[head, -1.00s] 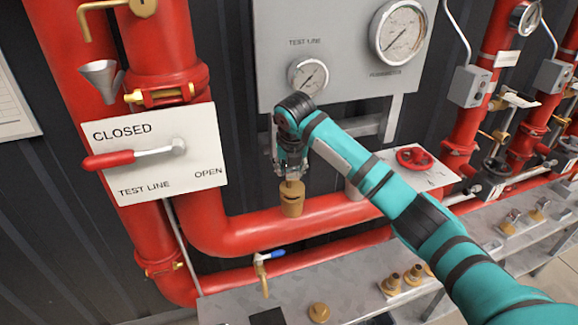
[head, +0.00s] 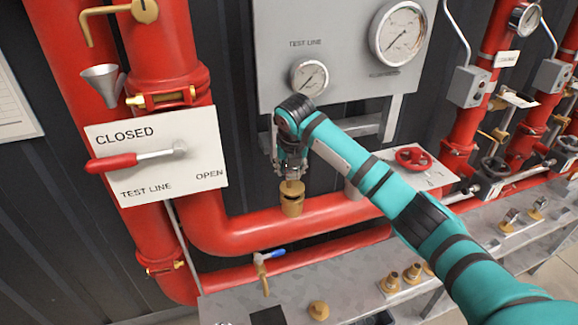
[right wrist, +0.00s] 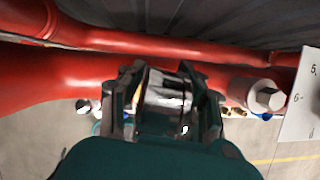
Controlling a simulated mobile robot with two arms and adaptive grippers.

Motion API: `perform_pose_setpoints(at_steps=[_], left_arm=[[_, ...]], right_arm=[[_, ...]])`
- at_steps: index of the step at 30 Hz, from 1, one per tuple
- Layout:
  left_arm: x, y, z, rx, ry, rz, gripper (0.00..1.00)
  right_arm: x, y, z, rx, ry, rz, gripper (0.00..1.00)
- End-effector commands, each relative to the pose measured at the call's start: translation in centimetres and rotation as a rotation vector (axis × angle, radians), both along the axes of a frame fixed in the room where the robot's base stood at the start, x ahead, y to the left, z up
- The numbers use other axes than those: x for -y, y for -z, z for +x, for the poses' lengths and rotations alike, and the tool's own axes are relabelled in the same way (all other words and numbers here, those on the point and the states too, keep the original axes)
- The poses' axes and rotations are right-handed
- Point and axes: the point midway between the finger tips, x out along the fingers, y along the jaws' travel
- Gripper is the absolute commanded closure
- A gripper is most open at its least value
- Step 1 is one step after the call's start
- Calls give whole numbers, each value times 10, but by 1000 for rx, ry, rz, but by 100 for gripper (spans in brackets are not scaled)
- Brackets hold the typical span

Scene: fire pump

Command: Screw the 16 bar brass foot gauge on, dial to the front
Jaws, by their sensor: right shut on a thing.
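My right gripper (head: 290,170) is above the red horizontal pipe, in front of the grey panel, pointing down. It is shut on a shiny round gauge (right wrist: 165,92), seen between the fingers in the right wrist view. In the head view the gripper hides most of the gauge, and its dial cannot be read. A brass fitting (head: 292,201) stands upright on the pipe directly under the gripper. The gauge's foot appears at or just above its top; whether they touch or are threaded together I cannot tell. My left gripper is not in view.
A grey panel (head: 345,75) with two gauges hangs behind. The test line sign (head: 157,155) with its red-handled lever is at left. On the grey bench (head: 350,285) lie brass fittings (head: 391,282) and dial gauges (head: 512,216). A blue-handled tap (head: 265,262) sits below the pipe.

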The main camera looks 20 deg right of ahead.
Motion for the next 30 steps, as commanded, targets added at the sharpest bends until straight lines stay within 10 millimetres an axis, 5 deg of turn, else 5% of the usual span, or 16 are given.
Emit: perform_pose_setpoints(at_steps=[30], left_arm=[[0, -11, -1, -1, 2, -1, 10]], right_arm=[[0, 0, 1, 1, 0, 0, 100]])
